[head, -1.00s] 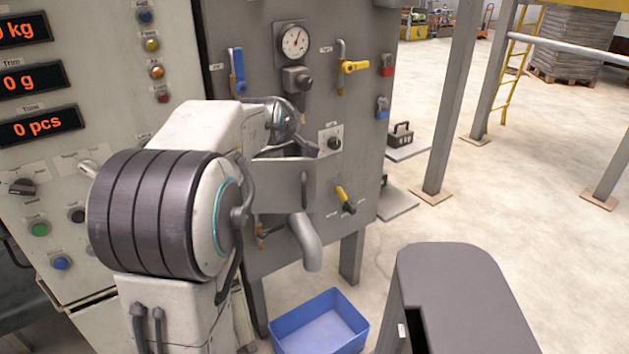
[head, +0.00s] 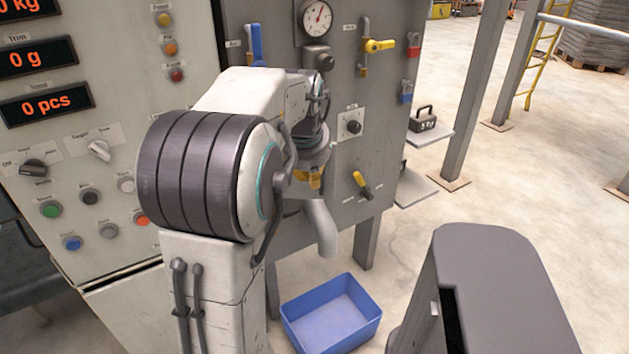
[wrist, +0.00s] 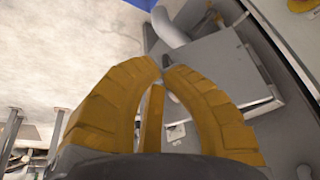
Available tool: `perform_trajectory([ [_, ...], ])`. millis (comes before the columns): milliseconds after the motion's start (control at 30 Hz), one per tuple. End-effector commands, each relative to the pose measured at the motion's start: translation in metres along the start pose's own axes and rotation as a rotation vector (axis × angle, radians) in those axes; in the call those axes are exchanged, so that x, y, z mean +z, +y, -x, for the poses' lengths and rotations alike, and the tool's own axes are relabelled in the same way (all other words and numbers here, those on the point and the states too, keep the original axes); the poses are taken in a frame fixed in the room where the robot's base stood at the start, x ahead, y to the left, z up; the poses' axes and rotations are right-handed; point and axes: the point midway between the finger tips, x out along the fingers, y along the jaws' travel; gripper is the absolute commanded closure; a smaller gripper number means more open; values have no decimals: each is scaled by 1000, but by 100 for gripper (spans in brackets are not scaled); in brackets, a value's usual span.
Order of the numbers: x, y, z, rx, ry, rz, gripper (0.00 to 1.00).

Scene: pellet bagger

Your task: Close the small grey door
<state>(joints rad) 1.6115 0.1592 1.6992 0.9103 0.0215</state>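The small grey door is mostly hidden behind my arm in the head view. In the wrist view a flat grey panel (wrist: 222,72), which looks like the door, lies just beyond and right of the fingertips. I cannot tell how far open it stands. My gripper (wrist: 163,66) has its two yellow fingers curved in with the tips nearly meeting, and I see nothing clearly held. In the head view my gripper (head: 308,180) shows as a bit of yellow in front of the cabinet, above the spout. Whether the tips touch the panel is unclear.
The grey cabinet (head: 375,130) carries a gauge (head: 316,17), a yellow-handled valve (head: 379,45) and a lower yellow lever (head: 361,181). A grey spout (head: 323,228) hangs above a blue bin (head: 332,315). A control panel (head: 95,150) stands left. Open floor lies right.

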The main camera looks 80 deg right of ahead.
Motion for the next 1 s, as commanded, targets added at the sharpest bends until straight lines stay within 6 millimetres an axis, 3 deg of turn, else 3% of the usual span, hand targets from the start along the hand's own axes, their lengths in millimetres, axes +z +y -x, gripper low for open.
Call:
perform_trajectory([
  [567, 1, 1, -94, 1, -4, 1, 100],
  [700, -17, 1, -97, 1, 1, 1, 100],
  [1000, -35, 1, -106, 1, 1, 1, 100],
])
